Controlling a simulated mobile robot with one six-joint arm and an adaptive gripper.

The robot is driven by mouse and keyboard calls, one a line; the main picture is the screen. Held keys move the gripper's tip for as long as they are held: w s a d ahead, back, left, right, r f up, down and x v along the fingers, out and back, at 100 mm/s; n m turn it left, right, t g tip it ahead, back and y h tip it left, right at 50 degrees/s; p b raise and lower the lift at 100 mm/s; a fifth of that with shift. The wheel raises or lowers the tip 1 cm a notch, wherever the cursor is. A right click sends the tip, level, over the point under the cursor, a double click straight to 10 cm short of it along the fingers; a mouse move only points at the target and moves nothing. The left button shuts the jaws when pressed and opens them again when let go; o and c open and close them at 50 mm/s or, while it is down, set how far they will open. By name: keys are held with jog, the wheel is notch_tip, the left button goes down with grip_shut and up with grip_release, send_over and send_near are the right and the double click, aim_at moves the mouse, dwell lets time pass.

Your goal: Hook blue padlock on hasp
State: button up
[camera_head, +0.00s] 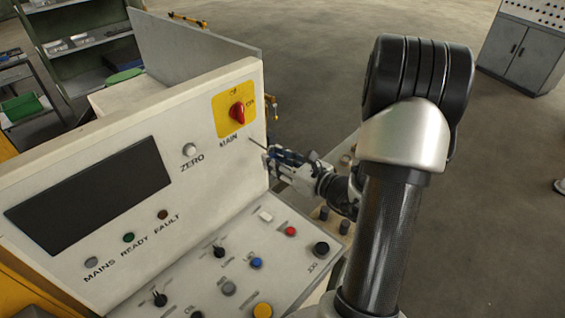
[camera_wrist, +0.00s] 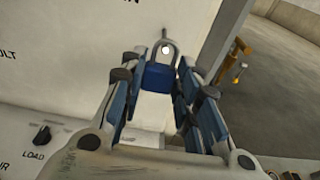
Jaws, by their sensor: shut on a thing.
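The blue padlock (camera_wrist: 160,77) is between my gripper's (camera_wrist: 161,68) fingers in the wrist view, its pale shackle pointing up, away from the palm. My gripper is shut on its body. A small grey peg shows just above the shackle, against the white panel; I cannot tell whether it is the hasp or whether they touch. In the head view my gripper (camera_head: 273,159) is at the panel's right edge, below the red MAIN switch (camera_head: 237,112) on its yellow plate. The padlock is too small to make out clearly there.
The white control panel (camera_head: 200,180) has a dark screen (camera_head: 92,193). Its sloped desk below carries several knobs and buttons, including a blue button (camera_head: 256,263) and a yellow one (camera_head: 263,310). Brass-coloured fittings (camera_wrist: 235,66) stand right of the panel edge. Open floor lies beyond.

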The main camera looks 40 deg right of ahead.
jog(key=shift+f+b+x, duration=0.25)
jog(key=shift+b+x, duration=0.3)
jog(key=shift+x, duration=0.9)
jog(key=o, duration=1.2)
jog(key=shift+c, duration=0.2)
jog(key=v, duration=1.2)
